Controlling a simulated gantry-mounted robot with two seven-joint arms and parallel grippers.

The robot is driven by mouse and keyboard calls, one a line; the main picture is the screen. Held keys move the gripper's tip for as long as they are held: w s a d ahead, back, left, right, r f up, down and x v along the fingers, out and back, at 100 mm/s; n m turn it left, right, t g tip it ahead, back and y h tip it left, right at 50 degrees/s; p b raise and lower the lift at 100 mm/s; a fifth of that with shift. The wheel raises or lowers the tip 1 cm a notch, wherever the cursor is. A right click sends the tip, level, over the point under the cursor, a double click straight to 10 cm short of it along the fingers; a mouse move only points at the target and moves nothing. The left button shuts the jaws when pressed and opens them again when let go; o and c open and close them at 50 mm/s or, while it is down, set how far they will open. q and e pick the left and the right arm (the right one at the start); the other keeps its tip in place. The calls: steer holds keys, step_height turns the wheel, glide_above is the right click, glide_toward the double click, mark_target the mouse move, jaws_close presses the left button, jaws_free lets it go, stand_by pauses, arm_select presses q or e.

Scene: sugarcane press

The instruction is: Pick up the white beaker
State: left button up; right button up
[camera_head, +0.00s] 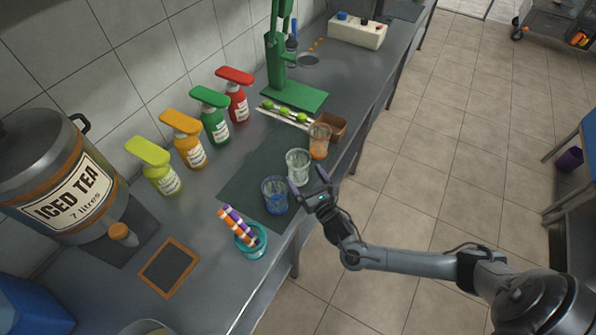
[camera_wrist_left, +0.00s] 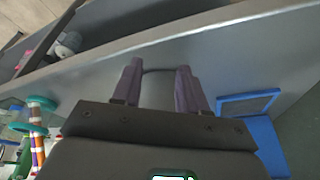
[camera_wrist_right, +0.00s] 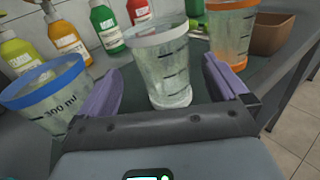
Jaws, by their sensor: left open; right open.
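The clear beaker with the white rim (camera_head: 298,162) stands upright on the dark mat (camera_head: 240,183), between the blue and orange beakers. In the right wrist view the white beaker (camera_wrist_right: 165,62) is straight ahead, between the finger directions. My right gripper (camera_head: 308,181) is open beside it on the aisle side, its fingertips close to the glass. I cannot tell whether they touch it. My left gripper (camera_wrist_left: 158,70) is open and empty in its wrist view, near a grey counter surface; it does not show in the head view.
The blue beaker (camera_head: 275,200) stands close on the near side, the orange beaker (camera_head: 319,150) on the far side next to a brown box (camera_head: 332,124). Several pump bottles line the wall. A marker holder (camera_head: 250,246) stands nearer. The green press (camera_head: 290,92) is farther back.

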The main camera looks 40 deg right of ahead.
mark_target(293, 158)
steer(key=shift+b+x, duration=0.75)
steer(key=shift+x, duration=2.8)
steer(key=shift+d, duration=0.1)
steer(key=c, duration=0.9)
steer(key=shift+c, duration=0.4)
